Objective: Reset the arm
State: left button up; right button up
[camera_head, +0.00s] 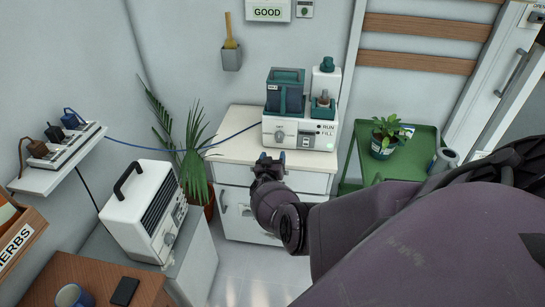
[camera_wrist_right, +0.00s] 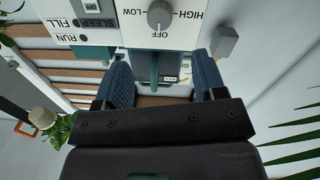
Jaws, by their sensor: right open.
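My right arm comes in from the lower right in the head view. Its gripper (camera_head: 272,158) is over the front of the white cabinet, before the white machine (camera_head: 300,133) with the RUN and FILL labels. The right wrist view shows the two blue padded fingers of this gripper (camera_wrist_right: 163,88) apart, with nothing held between them. Beyond them, upside down, is the machine's front (camera_wrist_right: 140,32) with an OFF-LOW-HIGH dial (camera_wrist_right: 160,14). My left gripper is not in view.
A potted palm (camera_head: 190,150) stands left of the cabinet (camera_head: 238,149). A white heater-like box (camera_head: 135,215) and a power-strip shelf (camera_head: 50,175) are at left. A green cart (camera_head: 350,172) with a small potted plant (camera_head: 384,138) is at right, partly behind my arm.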

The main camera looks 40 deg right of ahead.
dwell(0.7)
jog(key=w+a+r+t+y, duration=0.1)
jog(key=w+r+t+y, duration=0.35)
jog(key=w+r, duration=0.35)
jog(key=s+a+r+n+t+y, duration=0.1)
jog(key=s+a+r+n+y, duration=0.3)
jog(key=s, duration=0.1)
jog(key=s+a+f+n+g+y, duration=0.1)
jog(key=s+a+f+n+y, duration=0.2)
jog(key=s+a, duration=0.7)
jog(key=s+a+f+n+g+y, duration=0.25)
jog(key=s+a, duration=0.25)
jog(key=s, duration=0.8)
jog(key=s+a+f+g, duration=0.1)
jog(key=s+f, duration=0.2)
jog(key=s, duration=0.3)
jog(key=s+a+f, duration=0.1)
jog(key=s+f, duration=0.3)
jog(key=s, duration=0.3)
jog(key=shift+s+m+g, duration=0.25)
jog(key=shift+m+g, duration=0.1)
jog(key=shift+g, duration=0.05)
